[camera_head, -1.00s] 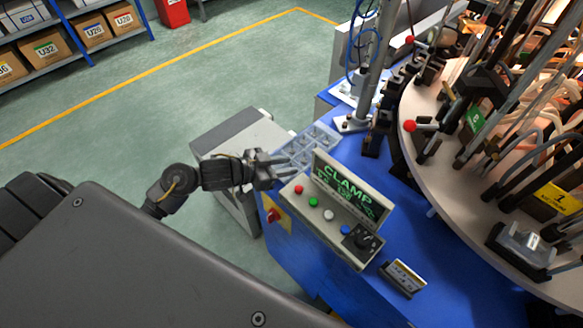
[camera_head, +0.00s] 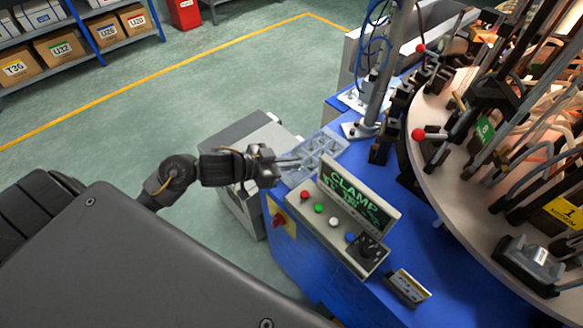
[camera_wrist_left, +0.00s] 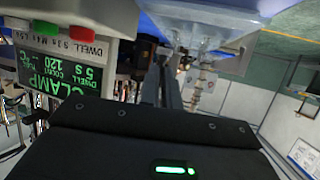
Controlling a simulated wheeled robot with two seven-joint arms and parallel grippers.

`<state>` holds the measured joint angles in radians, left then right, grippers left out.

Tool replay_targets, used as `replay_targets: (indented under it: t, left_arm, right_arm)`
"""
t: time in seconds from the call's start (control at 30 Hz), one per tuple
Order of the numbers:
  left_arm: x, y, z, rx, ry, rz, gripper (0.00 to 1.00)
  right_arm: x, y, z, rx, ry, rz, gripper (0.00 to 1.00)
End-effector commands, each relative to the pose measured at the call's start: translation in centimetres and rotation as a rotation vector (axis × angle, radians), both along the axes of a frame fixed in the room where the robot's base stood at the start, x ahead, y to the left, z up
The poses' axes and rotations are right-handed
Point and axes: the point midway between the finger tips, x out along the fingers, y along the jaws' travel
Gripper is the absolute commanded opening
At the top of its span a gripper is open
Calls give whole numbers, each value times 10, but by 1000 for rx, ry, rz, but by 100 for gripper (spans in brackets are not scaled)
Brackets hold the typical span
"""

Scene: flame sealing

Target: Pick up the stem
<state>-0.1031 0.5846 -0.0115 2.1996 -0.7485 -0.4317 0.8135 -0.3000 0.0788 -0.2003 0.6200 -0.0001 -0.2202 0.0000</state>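No stem can be made out clearly in these views. The pale grey tray (camera_head: 322,146) with compartments lies on the blue machine top, behind the CLAMP panel. Its pale underside or edge also shows at the top of the left wrist view (camera_wrist_left: 215,22). My left gripper (camera_head: 297,161) reaches in from the left, its fingertips at the tray's near left edge. In the left wrist view its two fingers (camera_wrist_left: 162,82) stand close together with a narrow gap. I see nothing held between them. My right gripper is out of view.
The control panel (camera_head: 340,222) with coloured buttons stands just right of the left gripper. A metal post (camera_head: 381,80) rises behind the tray. The round turntable (camera_head: 432,165) with dense fixtures fills the right. A grey cabinet (camera_head: 238,140) stands beside the blue machine.

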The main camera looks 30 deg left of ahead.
Motion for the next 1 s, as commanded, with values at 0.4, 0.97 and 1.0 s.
replay_targets:
  t: [0.4, 0.97, 1.0]
  left_arm:
    - [-93, 8, 76, -3, 12, 1, 0]
    - [-131, 13, 88, 0, 4, 1, 0]
    - [-129, 13, 88, 0, 2, 3, 0]
  right_arm:
    - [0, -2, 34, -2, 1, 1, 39]
    - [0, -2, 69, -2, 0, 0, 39]
    - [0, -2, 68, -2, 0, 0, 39]
